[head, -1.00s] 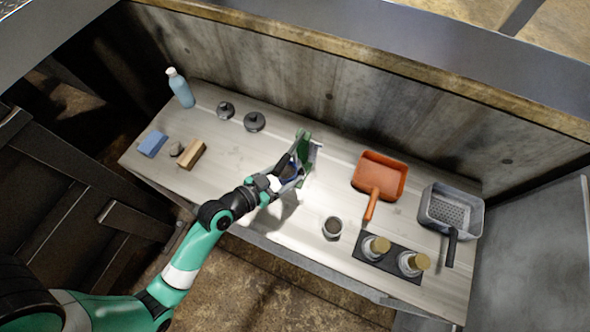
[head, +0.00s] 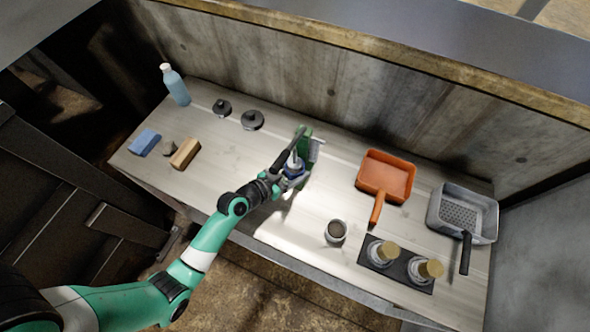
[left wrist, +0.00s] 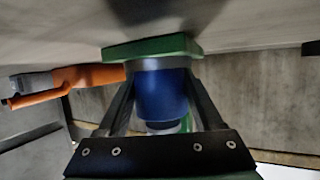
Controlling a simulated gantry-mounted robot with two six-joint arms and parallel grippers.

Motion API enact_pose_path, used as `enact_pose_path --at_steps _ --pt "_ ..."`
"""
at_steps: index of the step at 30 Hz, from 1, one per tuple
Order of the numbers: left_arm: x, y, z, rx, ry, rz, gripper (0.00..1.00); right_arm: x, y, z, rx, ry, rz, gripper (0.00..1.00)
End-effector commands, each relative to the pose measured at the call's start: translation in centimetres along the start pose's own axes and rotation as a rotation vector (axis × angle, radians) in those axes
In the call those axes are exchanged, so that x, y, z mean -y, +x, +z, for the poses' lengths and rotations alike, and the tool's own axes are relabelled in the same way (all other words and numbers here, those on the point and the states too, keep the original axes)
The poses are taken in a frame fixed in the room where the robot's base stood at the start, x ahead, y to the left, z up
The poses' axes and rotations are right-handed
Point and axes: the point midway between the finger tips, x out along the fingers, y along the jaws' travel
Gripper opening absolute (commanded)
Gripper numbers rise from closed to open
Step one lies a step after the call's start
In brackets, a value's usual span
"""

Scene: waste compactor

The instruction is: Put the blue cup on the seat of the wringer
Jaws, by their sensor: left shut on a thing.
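The wringer (head: 305,146), green with a dark lever and grey metal parts, stands on the bench in the middle of the head view. The blue cup (head: 293,183) is at its near side, partly hidden by the gripper. My left gripper (head: 287,186) is shut on the cup. In the left wrist view the blue cup (left wrist: 161,94) sits between the two dark fingers, its grey-rimmed end against or very near a green plate (left wrist: 150,48). I cannot tell whether it rests on the plate. My right gripper is not in view.
A dark mug (head: 336,231), an orange dustpan (head: 387,175), a grey basket (head: 463,210) and a black tray (head: 397,265) with two brass-topped jars are on the right. A bottle (head: 175,85), two dark weights, a sponge (head: 144,143) and a wooden block (head: 185,153) are on the left.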

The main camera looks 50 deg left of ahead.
Motion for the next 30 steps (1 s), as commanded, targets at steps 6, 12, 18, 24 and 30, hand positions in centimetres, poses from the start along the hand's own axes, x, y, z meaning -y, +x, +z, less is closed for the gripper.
enact_pose_path --at_steps 6,12,18,24,30 --pt "0.0 0.1 0.3 0.000 0.000 0.000 0.82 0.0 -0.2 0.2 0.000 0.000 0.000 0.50" --pt "0.0 0.1 0.3 0.000 0.000 0.000 0.97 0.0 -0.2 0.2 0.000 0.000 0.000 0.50" --pt "0.0 0.0 0.1 0.000 0.000 0.000 0.97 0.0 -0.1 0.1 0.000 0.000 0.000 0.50" --pt "0.0 -2.6 -0.2 0.000 -0.002 -0.002 0.97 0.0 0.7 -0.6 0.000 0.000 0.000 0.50" --pt "0.0 -7.7 -0.1 0.002 -0.004 -0.003 0.97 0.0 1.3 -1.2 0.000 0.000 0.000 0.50"
